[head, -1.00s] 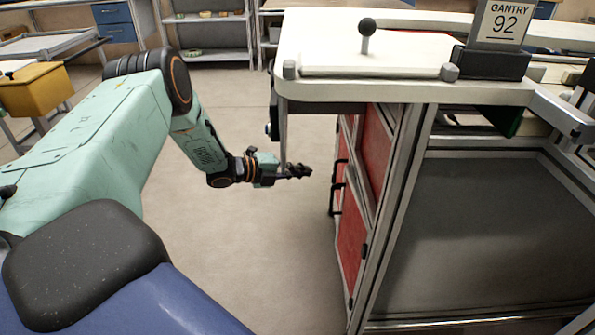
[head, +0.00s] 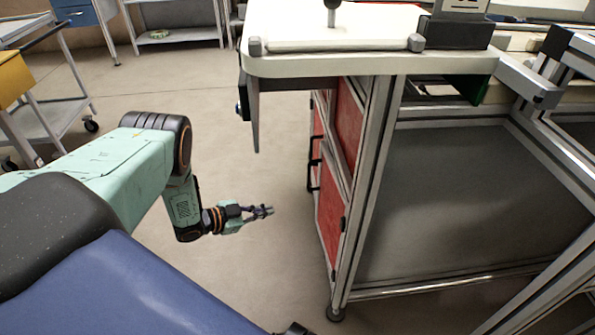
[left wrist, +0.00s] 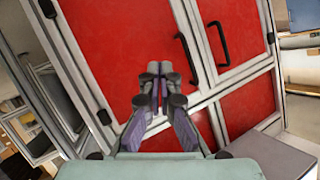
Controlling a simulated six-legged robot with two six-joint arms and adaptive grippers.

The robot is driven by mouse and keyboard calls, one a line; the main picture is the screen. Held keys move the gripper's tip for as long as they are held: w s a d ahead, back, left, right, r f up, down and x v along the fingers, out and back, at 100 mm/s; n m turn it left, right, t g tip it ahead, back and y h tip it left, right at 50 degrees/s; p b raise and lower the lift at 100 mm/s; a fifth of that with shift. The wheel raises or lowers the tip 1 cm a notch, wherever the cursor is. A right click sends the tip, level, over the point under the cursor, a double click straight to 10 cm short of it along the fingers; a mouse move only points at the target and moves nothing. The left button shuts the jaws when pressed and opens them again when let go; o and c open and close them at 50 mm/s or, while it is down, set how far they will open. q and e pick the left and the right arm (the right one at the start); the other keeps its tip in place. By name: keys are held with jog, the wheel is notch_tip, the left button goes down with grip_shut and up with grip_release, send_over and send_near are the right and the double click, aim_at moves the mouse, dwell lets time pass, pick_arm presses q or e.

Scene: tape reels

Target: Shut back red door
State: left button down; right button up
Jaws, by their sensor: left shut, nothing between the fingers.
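The cabinet under the bench has red doors on its left side. In the head view I see them at a steep angle, with the near red panel (head: 349,125) and a narrow strip of the far red door (head: 318,122). The left wrist view faces two upper red doors, left (left wrist: 125,40) and right (left wrist: 228,22), with black handles (left wrist: 187,58) side by side. Both look nearly flush; I cannot tell whether the far one stands slightly ajar. My left gripper (head: 268,211) is shut and empty, apart from the doors, pointing toward them. My right gripper is not in view.
The white bench top (head: 370,55) overhangs the cabinet, with a grey plate (head: 254,115) hanging below its left corner. Lower red panels (left wrist: 250,105) sit beneath the doors. Open floor (head: 215,120) lies left of the cabinet. A trolley (head: 45,100) stands at the far left.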

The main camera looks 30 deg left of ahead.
pick_arm(q)
jog(key=w+a+r+n+t+y, duration=0.1)
jog(key=a+r+n+t, duration=0.15)
jog(key=n, duration=0.95)
jog(key=w+a+r+n+t+y, duration=0.1)
jog(key=w+r+n+t, duration=0.15)
jog(key=n, duration=1.05)
jog(key=w+d+b, duration=0.4)
jog(key=w+d, duration=0.2)
jog(key=w, duration=0.5)
jog(key=shift+b, duration=0.3)
jog(key=shift+w, duration=0.1)
jog(key=shift+w+d, duration=0.8)
jog(key=shift+w, duration=0.35)
